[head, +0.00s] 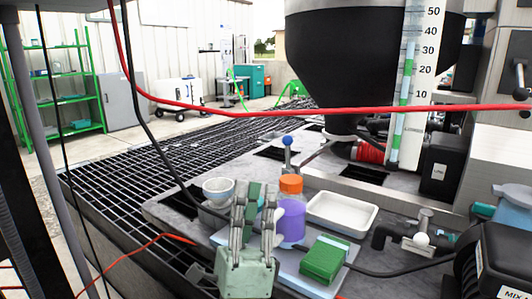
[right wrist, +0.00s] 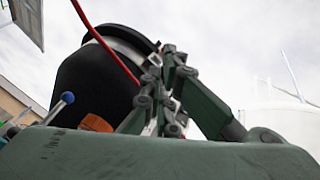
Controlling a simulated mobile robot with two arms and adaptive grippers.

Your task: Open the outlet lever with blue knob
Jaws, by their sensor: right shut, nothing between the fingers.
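The outlet lever's blue knob (head: 287,141) stands on an upright stem behind the orange-capped bottle, left of the black hopper's outlet. The knob also shows at the left of the right wrist view (right wrist: 67,97). The black hopper (head: 365,60) narrows down to the outlet, beside a red coil (head: 370,152). My right gripper (head: 254,200) is shut and empty, fingers pointing up, in front of and left of the knob and apart from it. In the right wrist view, its fingers (right wrist: 165,75) rise before the hopper. My left gripper is not in view.
Close to my right gripper are an orange-capped purple bottle (head: 291,218), a white bowl (head: 218,186), a white tray (head: 342,213) and a green block (head: 324,259). A red cable (head: 300,110) crosses in front of the hopper. A white-knobbed valve (head: 421,239) is at right.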

